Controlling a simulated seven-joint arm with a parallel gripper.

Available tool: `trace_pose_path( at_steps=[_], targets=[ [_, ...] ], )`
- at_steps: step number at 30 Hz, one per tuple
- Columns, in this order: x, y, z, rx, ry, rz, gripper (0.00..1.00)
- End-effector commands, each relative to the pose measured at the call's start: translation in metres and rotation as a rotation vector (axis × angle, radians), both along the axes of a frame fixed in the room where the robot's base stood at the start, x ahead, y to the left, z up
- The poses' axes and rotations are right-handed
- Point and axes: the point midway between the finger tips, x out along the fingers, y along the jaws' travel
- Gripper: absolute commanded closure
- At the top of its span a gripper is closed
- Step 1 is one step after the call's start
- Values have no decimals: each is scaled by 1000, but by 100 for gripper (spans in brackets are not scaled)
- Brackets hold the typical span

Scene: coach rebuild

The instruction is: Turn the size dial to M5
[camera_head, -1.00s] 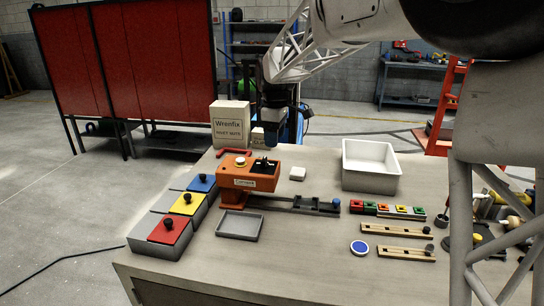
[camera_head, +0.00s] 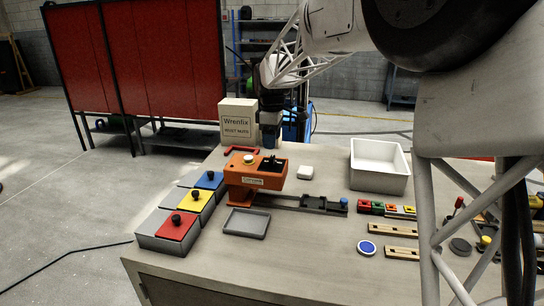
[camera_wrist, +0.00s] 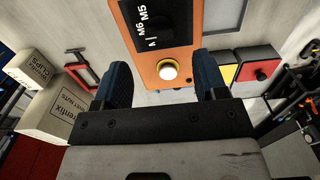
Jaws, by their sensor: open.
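The orange machine (camera_head: 238,178) stands on the bench. It has a cream round knob (camera_head: 250,159) and a black panel (camera_head: 272,168) on top. In the wrist view, the black panel (camera_wrist: 160,22) shows white marks M6 and M5 and part of another mark. The cream knob (camera_wrist: 168,69) lies below the panel there, between my fingers in the picture. I cannot tell which part is the size dial or which size is set. My gripper (camera_head: 270,142) hangs above and behind the machine, apart from it. In the wrist view, my gripper (camera_wrist: 162,82) is open and empty.
Red, yellow and blue lidded bins (camera_head: 175,226) stand left of the machine. A grey tray (camera_head: 246,223) lies in front. A Wrenfix box (camera_head: 238,122) and a red handle (camera_head: 240,150) are behind.

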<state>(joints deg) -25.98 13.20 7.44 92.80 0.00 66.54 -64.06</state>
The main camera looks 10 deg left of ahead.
Motion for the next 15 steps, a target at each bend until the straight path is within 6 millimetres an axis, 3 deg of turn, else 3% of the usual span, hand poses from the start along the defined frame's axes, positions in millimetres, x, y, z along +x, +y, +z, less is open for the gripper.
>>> trace_pose_path(
  at_steps=[15],
  targets=[
    [0, 0, -57, 0, 1, 0, 34]
  ],
)
